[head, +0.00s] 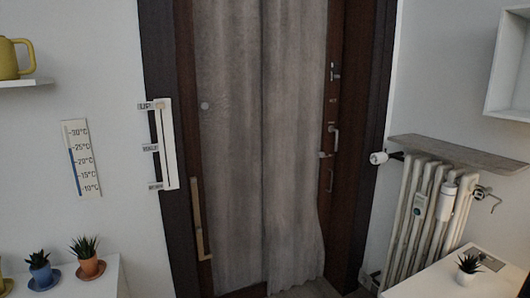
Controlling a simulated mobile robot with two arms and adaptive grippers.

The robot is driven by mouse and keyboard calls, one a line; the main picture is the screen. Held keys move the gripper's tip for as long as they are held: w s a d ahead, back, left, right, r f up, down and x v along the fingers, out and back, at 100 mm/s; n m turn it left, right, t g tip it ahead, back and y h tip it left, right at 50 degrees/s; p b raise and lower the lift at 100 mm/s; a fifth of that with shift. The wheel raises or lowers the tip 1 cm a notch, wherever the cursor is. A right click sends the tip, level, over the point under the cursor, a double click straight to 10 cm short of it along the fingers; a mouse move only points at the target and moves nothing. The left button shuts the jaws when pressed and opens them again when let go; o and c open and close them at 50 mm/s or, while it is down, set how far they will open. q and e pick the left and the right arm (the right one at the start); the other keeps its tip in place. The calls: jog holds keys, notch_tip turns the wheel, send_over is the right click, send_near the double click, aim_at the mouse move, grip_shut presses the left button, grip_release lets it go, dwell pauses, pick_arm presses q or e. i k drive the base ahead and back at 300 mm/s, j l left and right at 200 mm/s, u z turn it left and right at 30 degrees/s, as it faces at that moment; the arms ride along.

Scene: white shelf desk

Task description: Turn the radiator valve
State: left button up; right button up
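A white ribbed radiator (403,228) stands against the wall at the right, under a grey-brown ledge (455,153). A white cylindrical valve knob (378,158) sticks out to the left near the radiator's top left corner, beside the door frame. A small metal fitting (484,194) sits on the radiator's right side; I cannot tell exactly what it is. Neither of my grippers is in view, and nothing touches the valve knob.
A curtained door (262,140) with a dark frame fills the middle. A white table (430,282) with a small plant (468,268) stands in front of the radiator at lower right. A white wall cabinet (512,65) hangs above. Potted plants (88,258) stand at lower left.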

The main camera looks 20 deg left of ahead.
aim_at(376, 158)
jog(key=u, duration=1.75)
jog(key=i+l+z, duration=0.1)
jog(key=z, duration=0.35)
jog(key=i+l+z, duration=0.1)
jog(key=z, duration=0.35)
jog(key=i+l+z, duration=0.1)
jog(key=z, duration=0.35)
jog(key=i+z, duration=0.1)
jog(key=z, duration=0.3)
